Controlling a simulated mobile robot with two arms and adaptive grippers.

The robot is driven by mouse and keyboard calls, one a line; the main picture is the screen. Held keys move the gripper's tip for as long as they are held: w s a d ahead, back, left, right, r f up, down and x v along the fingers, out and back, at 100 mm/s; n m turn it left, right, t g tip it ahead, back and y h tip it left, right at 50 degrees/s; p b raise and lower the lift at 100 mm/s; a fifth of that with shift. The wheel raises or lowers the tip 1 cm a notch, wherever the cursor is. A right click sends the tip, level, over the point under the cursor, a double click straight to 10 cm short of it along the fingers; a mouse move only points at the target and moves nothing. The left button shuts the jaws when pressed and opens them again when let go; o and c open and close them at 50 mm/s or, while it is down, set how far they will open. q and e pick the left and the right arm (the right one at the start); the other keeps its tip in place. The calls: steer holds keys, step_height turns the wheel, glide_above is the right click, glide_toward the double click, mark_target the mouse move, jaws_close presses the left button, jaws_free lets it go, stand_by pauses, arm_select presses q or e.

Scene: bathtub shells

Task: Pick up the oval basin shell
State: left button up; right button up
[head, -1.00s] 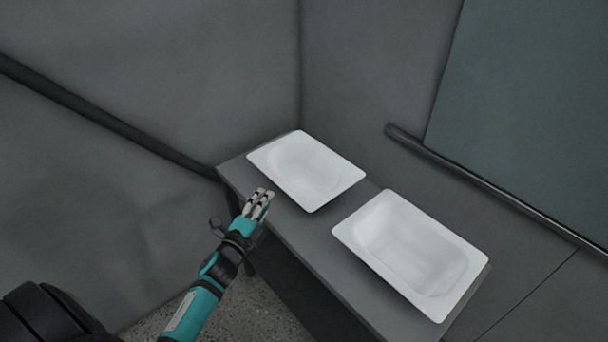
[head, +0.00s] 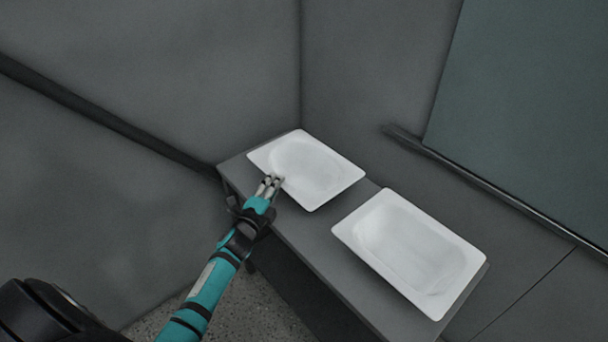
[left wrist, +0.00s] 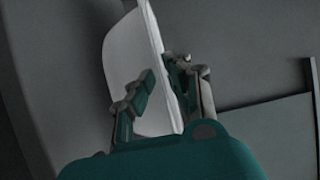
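The oval basin shell (head: 322,165) is the left one of two white shells. It has a flat rectangular rim and a rounded hollow, and lies on the grey bench. My left gripper (head: 271,184) is at its near left edge in the head view. In the left wrist view, the fingers of my left gripper (left wrist: 160,82) stand on either side of the white rim of the shell (left wrist: 128,57). Whether both fingers press on the rim is not clear. My right gripper is out of view.
A second white shell (head: 410,252) with a more rectangular hollow lies to the right on the same bench (head: 318,243), with a narrow gap between the shells. Grey walls stand close behind, with a dark rail (head: 480,190) at the right. Floor shows in front of the bench.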

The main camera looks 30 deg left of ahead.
arm_select(q)
jaws_close()
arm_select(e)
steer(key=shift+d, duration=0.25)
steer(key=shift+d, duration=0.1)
